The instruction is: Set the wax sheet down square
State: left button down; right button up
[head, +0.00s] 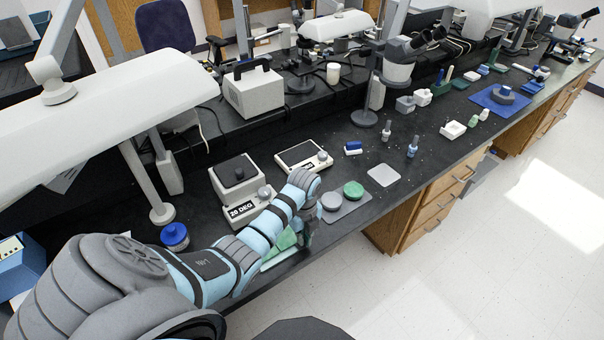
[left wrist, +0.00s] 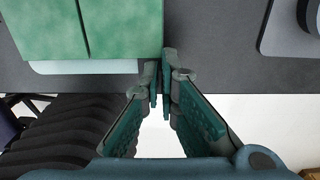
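Green wax sheets (left wrist: 110,25) lie side by side with a dark line between them, at the upper left of the left wrist view. They lie on a pale plate (left wrist: 85,67) whose edge shows below them. In the head view the green (head: 286,240) is partly hidden by my left arm. My left gripper (left wrist: 162,78) has its fingertips almost together beside the sheets' lower right corner. I see no sheet between the fingers. In the head view this gripper (head: 308,236) points down near the bench's front edge. My right gripper is not in view.
A grey mat (head: 345,205) with a green disc (head: 353,189) and a grey disc (head: 332,201) lies to the right. Behind stand a heater block (head: 236,174) and a flat hot plate (head: 303,156). A blue-lidded jar (head: 175,235) stands left. The bench edge drops to open floor.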

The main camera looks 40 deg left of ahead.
pick_arm(q)
jog(key=shift+f, duration=0.15)
jog(key=c, duration=1.8)
grip_release()
jog(key=shift+w+a, duration=0.1)
notch_tip(320, 180, up, 12)
jog(key=p, duration=0.3)
jog(key=shift+r, duration=0.25)
